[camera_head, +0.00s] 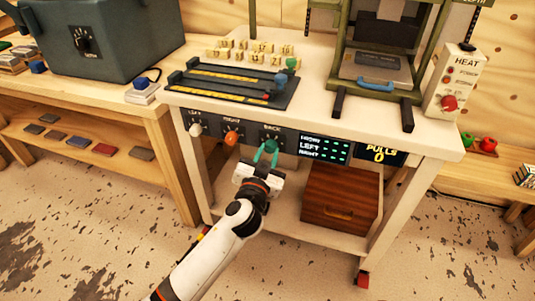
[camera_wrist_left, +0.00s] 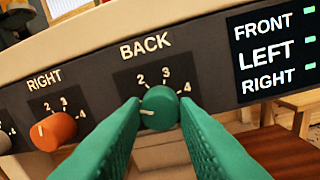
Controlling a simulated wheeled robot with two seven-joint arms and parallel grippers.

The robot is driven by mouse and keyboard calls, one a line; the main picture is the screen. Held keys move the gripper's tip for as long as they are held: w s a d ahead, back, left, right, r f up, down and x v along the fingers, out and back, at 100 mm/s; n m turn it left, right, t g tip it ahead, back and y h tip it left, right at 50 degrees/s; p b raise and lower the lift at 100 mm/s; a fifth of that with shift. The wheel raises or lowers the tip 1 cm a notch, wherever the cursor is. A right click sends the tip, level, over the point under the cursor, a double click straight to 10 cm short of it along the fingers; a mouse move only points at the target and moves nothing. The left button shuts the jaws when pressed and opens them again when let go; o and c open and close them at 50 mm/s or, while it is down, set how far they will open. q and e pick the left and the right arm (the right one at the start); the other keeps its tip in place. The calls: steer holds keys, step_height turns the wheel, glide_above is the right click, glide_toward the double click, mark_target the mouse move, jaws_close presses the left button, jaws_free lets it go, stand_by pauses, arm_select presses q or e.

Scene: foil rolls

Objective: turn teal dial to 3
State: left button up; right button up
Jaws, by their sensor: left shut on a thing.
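The teal dial (camera_wrist_left: 160,105) sits on the dark front panel under the word BACK, with the marks 2, 3 and 4 around it. Its white pointer line points left, below the 2 mark. It also shows in the head view (camera_head: 271,145). My left gripper (camera_head: 266,155) is shut on the teal dial, with one green finger on each side of it. The left finger hides the place left of the dial where a 1 mark could be. My right gripper is not in view.
An orange dial (camera_wrist_left: 52,131) labelled RIGHT and a white dial (camera_head: 196,129) labelled LEFT are left of the teal one. A display (camera_head: 323,148) reading FRONT, LEFT, RIGHT is to its right. A wooden drawer box (camera_head: 342,200) stands on the shelf below.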

arm_select(q)
steer(key=m, duration=0.4)
steer(key=shift+m, duration=0.3)
steer(key=shift+m+p, duration=0.35)
steer(key=shift+m, duration=1.05)
steer(key=m, duration=0.3)
steer(key=shift+f+h+p, duration=0.1)
steer(key=shift+h+p, duration=0.25)
steer(key=shift+h, duration=0.05)
steer(key=shift+m, duration=1)
steer(key=m+p, duration=0.1)
steer(key=m, duration=0.2)
steer(key=shift+h, duration=0.3)
steer(key=shift+a+f+m+p, duration=0.1)
steer(key=shift+m+p, duration=0.35)
steer(key=shift+m, duration=1.25)
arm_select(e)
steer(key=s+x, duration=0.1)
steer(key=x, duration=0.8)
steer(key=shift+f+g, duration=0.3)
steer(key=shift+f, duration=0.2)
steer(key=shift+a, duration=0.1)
